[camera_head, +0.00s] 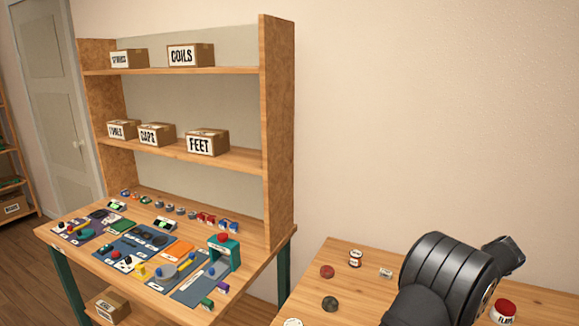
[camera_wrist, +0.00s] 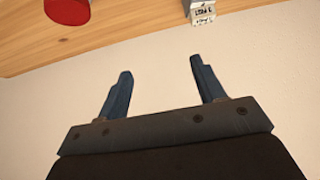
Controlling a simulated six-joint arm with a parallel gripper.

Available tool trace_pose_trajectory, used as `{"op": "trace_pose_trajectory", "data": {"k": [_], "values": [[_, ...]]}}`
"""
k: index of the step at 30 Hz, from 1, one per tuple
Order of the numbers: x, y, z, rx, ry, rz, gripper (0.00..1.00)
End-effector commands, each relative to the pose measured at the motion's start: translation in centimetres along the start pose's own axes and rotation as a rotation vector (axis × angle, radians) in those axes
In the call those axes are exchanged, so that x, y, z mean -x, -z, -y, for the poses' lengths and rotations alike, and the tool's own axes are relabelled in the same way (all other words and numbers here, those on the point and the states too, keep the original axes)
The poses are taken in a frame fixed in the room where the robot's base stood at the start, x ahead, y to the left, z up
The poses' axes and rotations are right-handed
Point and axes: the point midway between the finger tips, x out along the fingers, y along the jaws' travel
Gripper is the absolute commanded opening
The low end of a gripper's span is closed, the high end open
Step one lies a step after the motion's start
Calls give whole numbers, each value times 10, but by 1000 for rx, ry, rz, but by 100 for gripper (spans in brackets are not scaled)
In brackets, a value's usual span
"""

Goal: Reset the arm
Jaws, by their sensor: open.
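My gripper (camera_wrist: 160,85) shows in the wrist view with its two blue-grey fingers spread apart and nothing between them. Pale wall lies behind the fingers, and a strip of wooden surface crosses the top of that view. In the head view my dark arm stands over the right-hand table (camera_head: 345,265), and the fingertips cannot be made out there.
The left bench (camera_head: 255,255) carries many phone parts on mats below shelves with labelled boxes, including FEET (camera_head: 207,142).

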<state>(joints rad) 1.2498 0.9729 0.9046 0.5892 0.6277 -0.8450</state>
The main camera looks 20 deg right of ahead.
Motion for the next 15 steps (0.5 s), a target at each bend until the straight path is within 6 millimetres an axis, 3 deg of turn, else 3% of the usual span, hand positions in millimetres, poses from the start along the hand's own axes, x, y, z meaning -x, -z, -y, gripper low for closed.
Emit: {"op": "trace_pose_trajectory", "data": {"k": [15], "values": [[51, -74, -13, 8, 30, -1, 62]]}}
